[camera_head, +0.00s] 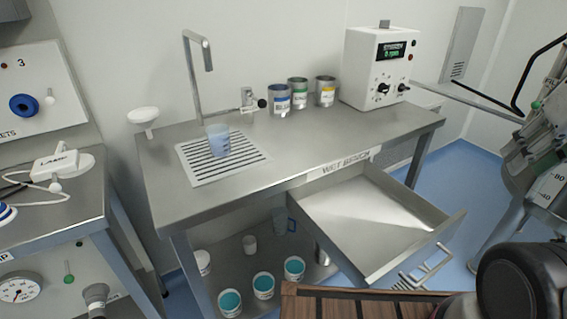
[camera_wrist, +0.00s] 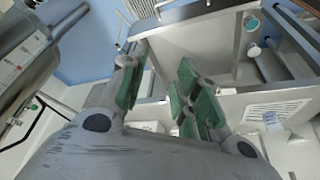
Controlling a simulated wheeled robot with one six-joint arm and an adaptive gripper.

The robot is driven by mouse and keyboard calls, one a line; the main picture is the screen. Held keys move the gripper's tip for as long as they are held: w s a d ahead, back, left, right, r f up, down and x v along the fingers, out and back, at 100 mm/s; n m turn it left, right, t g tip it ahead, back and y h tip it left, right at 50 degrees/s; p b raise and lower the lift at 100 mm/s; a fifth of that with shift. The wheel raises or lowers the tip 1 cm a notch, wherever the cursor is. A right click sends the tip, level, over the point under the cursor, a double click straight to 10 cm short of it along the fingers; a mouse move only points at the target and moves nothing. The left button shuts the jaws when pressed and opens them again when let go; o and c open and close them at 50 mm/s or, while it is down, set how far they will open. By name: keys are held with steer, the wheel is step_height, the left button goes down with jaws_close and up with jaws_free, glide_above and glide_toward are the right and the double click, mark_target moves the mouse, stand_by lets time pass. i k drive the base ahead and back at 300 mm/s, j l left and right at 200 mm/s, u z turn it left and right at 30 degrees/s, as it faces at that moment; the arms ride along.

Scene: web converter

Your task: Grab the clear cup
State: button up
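The clear cup (camera_head: 218,140) is a bluish, see-through cup standing upright on the slotted drain plate (camera_head: 196,176) of the wet bench, under the tall tap. In the wrist view, what looks like the same cup (camera_wrist: 271,121) shows small at the right, beside the pale slotted plate. My gripper (camera_wrist: 158,84) has green finger pads spread apart, with nothing between them. It is well away from the cup. The head view does not show its fingers.
The wet bench drawer (camera_head: 373,216) is pulled out and empty. Several tins (camera_head: 280,100) and a white control box (camera_head: 379,68) stand along the back. Teal-filled tubs (camera_head: 263,285) sit on the lower shelf. A metal tap (camera_head: 194,80) rises behind the cup.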

mark_target(219, 141)
steer(key=j+u, duration=0.25)
steer(key=j, duration=0.8)
steer(key=i+j+u, duration=0.2)
steer(key=i+j, duration=0.1)
steer(key=j, duration=0.1)
